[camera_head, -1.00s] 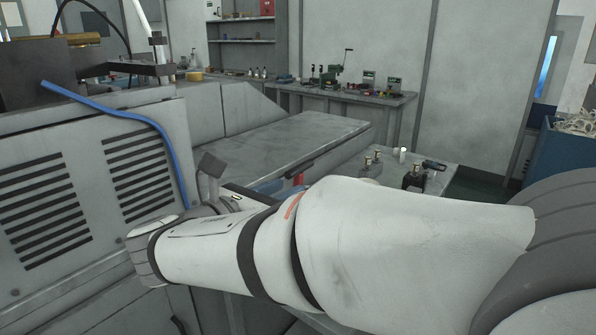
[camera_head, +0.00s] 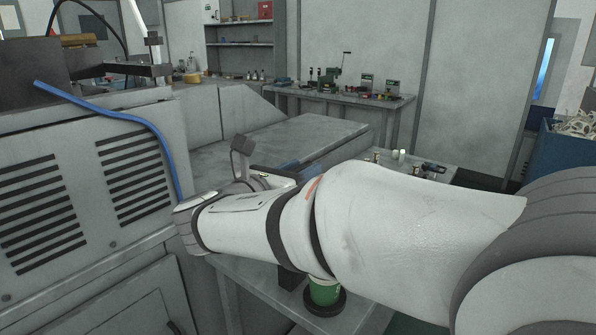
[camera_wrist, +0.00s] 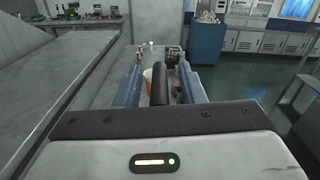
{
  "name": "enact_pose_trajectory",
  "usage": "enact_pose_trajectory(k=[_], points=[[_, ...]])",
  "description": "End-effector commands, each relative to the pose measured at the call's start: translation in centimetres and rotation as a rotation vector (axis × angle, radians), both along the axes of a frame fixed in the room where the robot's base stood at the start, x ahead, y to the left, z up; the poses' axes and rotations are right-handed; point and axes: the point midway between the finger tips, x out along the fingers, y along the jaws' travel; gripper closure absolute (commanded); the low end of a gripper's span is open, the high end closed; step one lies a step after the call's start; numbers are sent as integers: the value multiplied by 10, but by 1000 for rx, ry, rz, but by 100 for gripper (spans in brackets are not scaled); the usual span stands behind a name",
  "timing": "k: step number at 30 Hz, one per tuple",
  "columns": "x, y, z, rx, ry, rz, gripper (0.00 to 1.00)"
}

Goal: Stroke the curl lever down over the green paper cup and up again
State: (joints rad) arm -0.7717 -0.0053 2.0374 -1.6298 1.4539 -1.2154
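The green paper cup (camera_head: 324,292) stands upright on a round black base beneath my arm in the head view; my arm hides its upper part. My gripper's blue fingers show just above my forearm in the head view (camera_head: 297,168), mostly hidden by it. In the wrist view my gripper (camera_wrist: 160,66) has its two blue fingers apart. A black cylindrical bar (camera_wrist: 161,88), which looks like the curl lever's grip, lies between them with narrow gaps visible on both sides. The rest of the lever is hidden.
A grey machine cabinet (camera_head: 90,190) with vents and a blue hose stands at left. A side table (camera_head: 437,172) with small items is beyond my arm. An orange and white object (camera_wrist: 148,74) shows past the left finger. A blue bin (camera_wrist: 207,44) stands farther off.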

Motion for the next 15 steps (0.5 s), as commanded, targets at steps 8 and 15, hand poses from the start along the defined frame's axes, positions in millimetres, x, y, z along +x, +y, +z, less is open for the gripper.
enact_pose_trajectory(k=[8,15], points=[[0,1,0,0,0,1,70],[0,1,0,0,0,2,89]])
